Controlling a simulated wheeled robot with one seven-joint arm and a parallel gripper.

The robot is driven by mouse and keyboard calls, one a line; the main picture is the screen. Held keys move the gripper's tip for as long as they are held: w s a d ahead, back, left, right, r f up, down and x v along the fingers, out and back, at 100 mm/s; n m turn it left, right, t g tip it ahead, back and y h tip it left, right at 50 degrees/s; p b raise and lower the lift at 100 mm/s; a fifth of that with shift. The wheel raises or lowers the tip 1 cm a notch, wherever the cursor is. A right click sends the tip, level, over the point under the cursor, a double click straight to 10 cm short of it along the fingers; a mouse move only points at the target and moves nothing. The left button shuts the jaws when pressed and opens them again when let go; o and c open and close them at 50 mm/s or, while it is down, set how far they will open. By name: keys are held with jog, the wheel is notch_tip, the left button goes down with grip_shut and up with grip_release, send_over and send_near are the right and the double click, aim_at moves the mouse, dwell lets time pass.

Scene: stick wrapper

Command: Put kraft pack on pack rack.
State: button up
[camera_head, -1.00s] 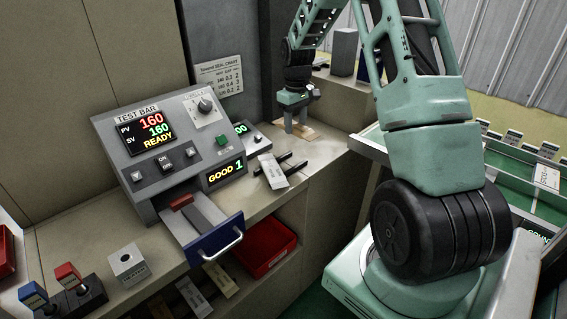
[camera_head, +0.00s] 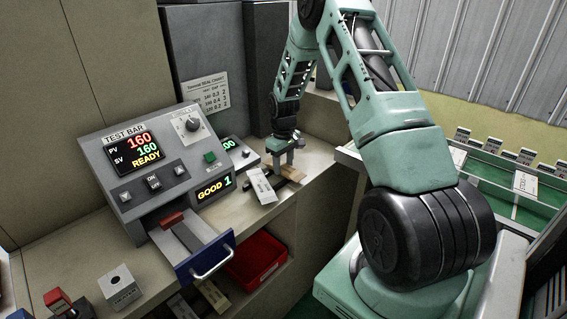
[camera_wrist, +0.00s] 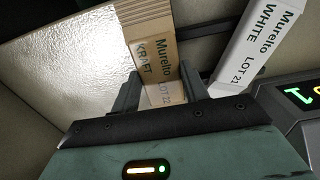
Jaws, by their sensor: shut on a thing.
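My gripper (camera_head: 286,158) points down over the bench and is shut on the kraft pack (camera_head: 293,173). The wrist view shows the tan kraft pack (camera_wrist: 152,62) between the two fingers, its printed label facing the camera. The dark-barred pack rack (camera_head: 282,183) lies below it, mostly hidden by the packs. A rack bar (camera_wrist: 204,30) shows beside the kraft pack in the wrist view. A white pack (camera_head: 262,186) lies on the rack, left of the kraft pack and apart from it. I cannot tell whether the kraft pack touches the bars.
The test bar machine (camera_head: 160,165) stands to the left, its display reading READY and GOOD 1. Its blue drawer (camera_head: 205,255) sticks out. A red bin (camera_head: 256,260) sits on the shelf below. Bench behind the gripper is clear.

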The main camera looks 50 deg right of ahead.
jog(key=shift+f, duration=0.15)
jog(key=o, duration=1)
